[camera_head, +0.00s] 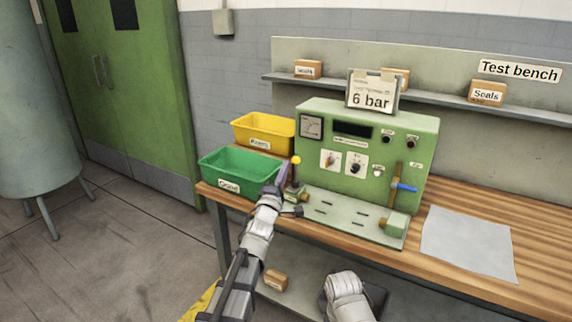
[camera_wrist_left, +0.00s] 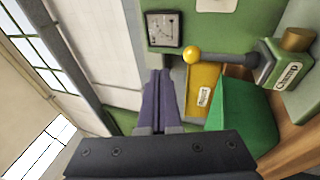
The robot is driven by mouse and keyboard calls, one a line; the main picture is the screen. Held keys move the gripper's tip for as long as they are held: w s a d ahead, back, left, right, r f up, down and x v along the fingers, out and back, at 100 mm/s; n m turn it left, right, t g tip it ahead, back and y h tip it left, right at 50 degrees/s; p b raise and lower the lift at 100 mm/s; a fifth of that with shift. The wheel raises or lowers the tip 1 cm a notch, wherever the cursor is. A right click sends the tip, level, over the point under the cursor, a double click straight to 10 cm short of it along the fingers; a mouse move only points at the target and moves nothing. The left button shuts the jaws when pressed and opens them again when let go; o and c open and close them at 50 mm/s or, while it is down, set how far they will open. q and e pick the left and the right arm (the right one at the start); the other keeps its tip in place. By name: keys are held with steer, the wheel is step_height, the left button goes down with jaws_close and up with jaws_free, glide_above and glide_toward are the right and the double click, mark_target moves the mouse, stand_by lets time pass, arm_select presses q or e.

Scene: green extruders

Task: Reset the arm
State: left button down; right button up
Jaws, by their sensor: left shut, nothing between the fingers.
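My left arm comes up from the bottom in the head view. Its gripper (camera_head: 284,173) has purple fingers and is beside the clamp's upright lever, in front of the green bin. In the left wrist view the two purple fingers (camera_wrist_left: 158,100) lie together with nothing between them. The clamp lever's yellow knob (camera_head: 295,160) is close to the fingertips in the head view; the knob (camera_wrist_left: 192,55) is right of the fingers in the wrist view, with a gap. The clamp block (camera_wrist_left: 277,63) is at the upper right there. My right gripper is not visible.
A green bin (camera_head: 228,184) and a yellow bin (camera_head: 250,138) stand at the bench's left end. The green test machine (camera_head: 425,140) with a blue-handled valve (camera_head: 404,187) is right of them. A grey sheet (camera_head: 465,240) lies on the bench. A small box (camera_head: 275,279) sits below.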

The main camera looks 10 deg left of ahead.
arm_select(q)
steer(key=s+r+p, duration=0.1)
steer(key=s+r, duration=0.1)
steer(key=s, duration=0.5)
steer(key=s+d+f+m+g+y+p, duration=0.2)
steer(key=s+f+m+g+p, duration=0.3)
steer(key=f, duration=0.3)
steer(key=s+d+f+m+g+y+p, duration=0.1)
steer(key=s+d+f+m+g+p, duration=0.15)
steer(key=f+m+g, duration=0.35)
steer(key=s+d+f+m+g+p, duration=0.2)
steer(key=s+m+g, duration=0.3)
steer(key=s, duration=0.5)
steer(key=s+d+f+m+g+y+p, duration=0.1)
steer(key=s+m+g, duration=0.4)
steer(key=s, duration=0.5)
steer(key=shift+d+f+g+p, duration=0.3)
steer(key=shift+d+f+p, duration=0.1)
steer(key=shift+d+f, duration=0.2)
